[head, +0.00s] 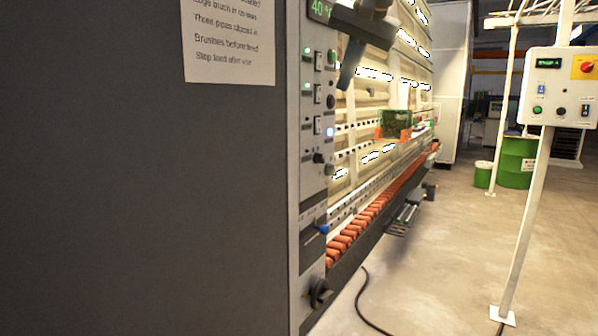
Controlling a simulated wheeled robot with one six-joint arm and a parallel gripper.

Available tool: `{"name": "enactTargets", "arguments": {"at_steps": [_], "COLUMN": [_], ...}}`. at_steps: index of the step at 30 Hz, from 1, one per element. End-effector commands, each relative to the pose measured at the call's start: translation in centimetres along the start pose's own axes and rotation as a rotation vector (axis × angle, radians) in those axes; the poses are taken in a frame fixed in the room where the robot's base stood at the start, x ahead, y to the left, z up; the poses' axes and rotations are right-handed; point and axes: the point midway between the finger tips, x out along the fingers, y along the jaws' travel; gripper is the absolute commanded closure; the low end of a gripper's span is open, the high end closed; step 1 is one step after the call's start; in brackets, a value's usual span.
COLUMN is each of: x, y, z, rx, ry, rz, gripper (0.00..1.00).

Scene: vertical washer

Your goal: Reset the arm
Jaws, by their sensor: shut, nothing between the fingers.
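My gripper (346,82) shows at the top centre of the head view, dark grey, with its fingers pointing down. It is shut and empty. It appears in front of the vertical washer's control panel (318,190) and its lit white interior. I cannot tell how far it is from the panel. Most of my arm is out of the frame above.
The washer's dark side wall (140,200) fills the left, with a paper notice (228,40). Orange rollers (375,215) line its lower edge. A control box (560,88) on a white post stands right, green drums (515,162) behind. A black cable (370,310) crosses otherwise open floor.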

Motion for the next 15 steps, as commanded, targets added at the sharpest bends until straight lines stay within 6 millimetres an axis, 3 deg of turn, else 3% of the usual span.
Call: {"name": "enactTargets", "arguments": {"at_steps": [5, 9, 15], "x": [8.2, 14.3, 20.7], "y": [5.7, 11.4, 19.8], "z": [4.5, 9.6, 18.6], "rx": [-0.067, -0.14, -0.251], "ry": [-0.069, -0.132, -0.235], "rz": [0.08, 0.142, 0.215], "gripper": [1.0, 1.0, 1.0]}}
